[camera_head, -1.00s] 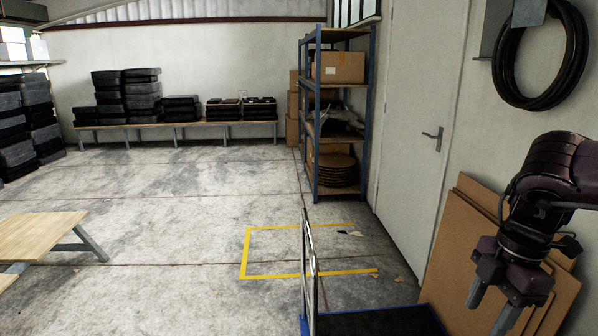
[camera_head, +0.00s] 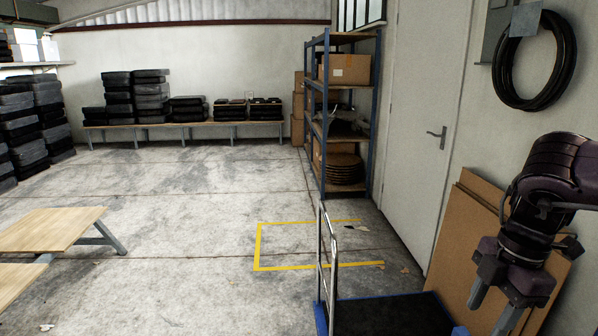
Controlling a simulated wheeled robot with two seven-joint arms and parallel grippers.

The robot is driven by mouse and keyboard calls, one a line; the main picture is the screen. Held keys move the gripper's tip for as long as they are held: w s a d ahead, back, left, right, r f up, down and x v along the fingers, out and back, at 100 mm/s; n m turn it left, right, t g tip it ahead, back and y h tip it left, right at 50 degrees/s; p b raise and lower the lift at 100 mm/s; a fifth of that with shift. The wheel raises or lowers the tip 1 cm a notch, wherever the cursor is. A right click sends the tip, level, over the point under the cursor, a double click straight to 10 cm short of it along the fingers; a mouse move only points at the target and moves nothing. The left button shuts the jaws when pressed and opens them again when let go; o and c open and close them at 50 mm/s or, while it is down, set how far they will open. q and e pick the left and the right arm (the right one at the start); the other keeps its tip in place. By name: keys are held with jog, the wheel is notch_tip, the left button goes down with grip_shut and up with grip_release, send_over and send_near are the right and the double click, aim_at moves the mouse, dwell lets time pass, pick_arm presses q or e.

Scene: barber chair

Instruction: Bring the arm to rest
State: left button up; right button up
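My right arm comes in from the right edge of the head view, bent downward. My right gripper (camera_head: 492,304) points down at the lower right, in front of the leaning cardboard sheets. Two fingers show with a gap between them and nothing in the gap. The fingertips run to the bottom edge of the picture. My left arm and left gripper are not in view. No barber chair shows in this view.
A blue platform trolley (camera_head: 393,314) with an upright metal handle stands left of my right gripper. Brown cardboard sheets (camera_head: 455,240) lean on the wall. A blue shelf rack (camera_head: 322,130) and white door (camera_head: 415,130) stand behind.

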notch_tip(320, 180, down, 21)
jog(key=d+m+t+y, duration=0.1)
jog(key=m+t, duration=0.3)
jog(key=t, duration=0.5)
jog(key=s+a+f+m+g+h, duration=0.1)
jog(key=s+a+f+m+g, duration=0.15)
jog(key=s+a+m, duration=0.45)
jog(key=s+a+f+m+g+h, duration=0.2)
jog(key=s+a+m+g, duration=0.1)
jog(key=s+a+m, duration=0.4)
notch_tip(320, 180, down, 29)
jog(key=s+d+n+g, duration=0.1)
jog(key=s+d, duration=0.1)
jog(key=s, duration=0.1)
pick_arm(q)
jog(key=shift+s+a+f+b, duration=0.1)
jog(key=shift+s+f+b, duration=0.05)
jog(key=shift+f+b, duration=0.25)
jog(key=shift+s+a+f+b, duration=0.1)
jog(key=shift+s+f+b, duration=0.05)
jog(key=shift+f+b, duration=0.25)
pick_arm(e)
jog(key=s+d+f, duration=0.1)
jog(key=s+f, duration=0.9)
jog(key=s+d+f+g, duration=0.1)
jog(key=s+d+f, duration=0.1)
jog(key=s+f, duration=0.7)
jog(key=shift+s+d+f+n, duration=0.25)
jog(key=shift+s+f+n, duration=0.05)
jog(key=shift+s+f, duration=0.05)
